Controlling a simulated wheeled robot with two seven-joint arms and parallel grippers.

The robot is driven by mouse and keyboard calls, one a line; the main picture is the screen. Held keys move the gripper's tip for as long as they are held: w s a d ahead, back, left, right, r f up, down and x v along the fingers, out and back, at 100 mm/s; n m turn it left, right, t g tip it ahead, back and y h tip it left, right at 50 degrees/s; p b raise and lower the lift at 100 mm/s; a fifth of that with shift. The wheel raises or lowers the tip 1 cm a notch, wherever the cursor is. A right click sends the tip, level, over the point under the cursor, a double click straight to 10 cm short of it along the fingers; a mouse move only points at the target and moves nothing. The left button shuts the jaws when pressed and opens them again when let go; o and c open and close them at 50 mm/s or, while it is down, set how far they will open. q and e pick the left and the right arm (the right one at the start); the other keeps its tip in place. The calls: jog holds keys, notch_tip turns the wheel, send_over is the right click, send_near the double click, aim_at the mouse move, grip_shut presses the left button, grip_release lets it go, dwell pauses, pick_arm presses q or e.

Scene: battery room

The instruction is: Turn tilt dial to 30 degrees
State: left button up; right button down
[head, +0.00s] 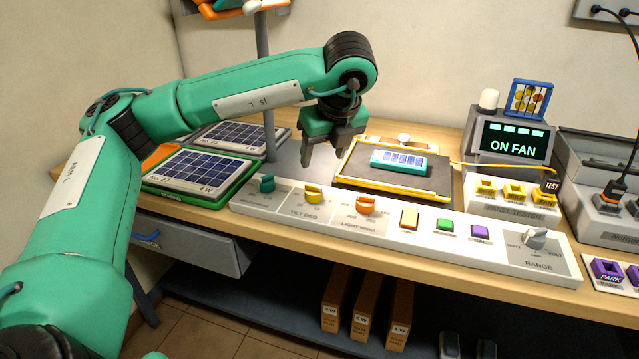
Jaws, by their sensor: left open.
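The tilt dial is a yellow knob (313,193) above the label "TILT DEG" on the long white control panel (380,226). Its scale numbers are too small to read, so I cannot tell its setting. My left gripper (321,158) is open and empty, pointing down above and behind the dial, apart from it. A teal knob (265,183) sits left of the dial and an orange knob (365,205) marked "LIGHT" sits right of it. My right gripper does not show.
A small solar panel (398,160) lies on a dark, yellow-edged plate (440,183) behind the control panel. Larger solar panels (205,170) lie at left, near a grey post (265,80). A screen (512,142) reads "ON FAN". Coloured buttons and a grey range knob (535,238) are at right.

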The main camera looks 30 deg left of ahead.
aim_at(315, 188)
pick_arm(q)
jog(key=x, duration=1.2)
jog(key=shift+w+f, duration=0.15)
jog(key=shift+f, duration=0.1)
jog(key=shift+d, duration=0.1)
jog(key=c, duration=1)
